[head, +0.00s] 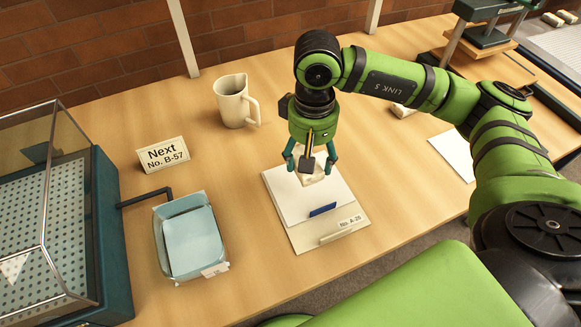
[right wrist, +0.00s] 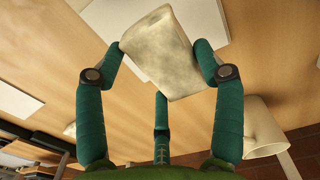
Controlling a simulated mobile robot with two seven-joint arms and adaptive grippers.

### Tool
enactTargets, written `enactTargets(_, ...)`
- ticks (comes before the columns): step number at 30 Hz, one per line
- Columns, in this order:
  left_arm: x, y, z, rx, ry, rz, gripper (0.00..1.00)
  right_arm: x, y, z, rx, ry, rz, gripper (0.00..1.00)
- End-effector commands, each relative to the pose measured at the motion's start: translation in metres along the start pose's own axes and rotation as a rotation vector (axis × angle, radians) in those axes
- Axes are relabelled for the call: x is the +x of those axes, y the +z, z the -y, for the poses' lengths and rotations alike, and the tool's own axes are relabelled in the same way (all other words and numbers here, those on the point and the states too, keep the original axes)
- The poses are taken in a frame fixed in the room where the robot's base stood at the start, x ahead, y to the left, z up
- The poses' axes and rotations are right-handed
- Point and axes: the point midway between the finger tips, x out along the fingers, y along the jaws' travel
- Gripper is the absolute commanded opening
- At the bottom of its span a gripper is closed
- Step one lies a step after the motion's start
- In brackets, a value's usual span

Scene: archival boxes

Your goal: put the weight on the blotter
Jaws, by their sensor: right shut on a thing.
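My right gripper (head: 312,168) is shut on a pale, stone-like block, the weight (head: 313,179). In the right wrist view the weight (right wrist: 165,50) sits tilted between the fingers of the gripper (right wrist: 160,62). In the head view it appears over the upper part of a white sheet (head: 290,198) lying on a beige board (head: 352,220). I cannot tell for sure whether the weight touches the sheet. No item is marked as the blotter; the white sheet may be it. My left gripper is not in view.
A cream jug (head: 234,103) stands behind and left of the board. A pale blue tray (head: 190,240), a "Next No. B-57" card (head: 163,154) and a glass-sided case (head: 103,220) are at left. Another white sheet (head: 455,155) lies at right. A blue strip (head: 322,210) lies at the sheet's front edge.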

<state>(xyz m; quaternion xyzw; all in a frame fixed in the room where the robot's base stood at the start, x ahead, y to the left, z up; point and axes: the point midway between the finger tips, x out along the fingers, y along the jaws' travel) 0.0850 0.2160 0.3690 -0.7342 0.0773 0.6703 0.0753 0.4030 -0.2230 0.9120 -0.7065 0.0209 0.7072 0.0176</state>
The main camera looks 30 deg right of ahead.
Motion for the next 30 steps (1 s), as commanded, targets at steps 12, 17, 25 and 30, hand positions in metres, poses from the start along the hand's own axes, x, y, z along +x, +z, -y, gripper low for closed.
enactTargets(12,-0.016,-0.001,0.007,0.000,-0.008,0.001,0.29,0.033,-0.020,0.035,0.003,0.002,0.003,0.18)
enactTargets(17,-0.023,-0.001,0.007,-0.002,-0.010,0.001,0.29,0.055,-0.019,0.035,0.003,0.000,0.002,0.18)
enactTargets(25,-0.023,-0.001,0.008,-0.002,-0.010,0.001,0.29,0.064,-0.021,0.035,0.002,0.000,-0.002,0.18)
enactTargets(30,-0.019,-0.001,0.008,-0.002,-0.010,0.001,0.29,0.066,-0.021,0.035,0.002,0.000,-0.002,0.18)
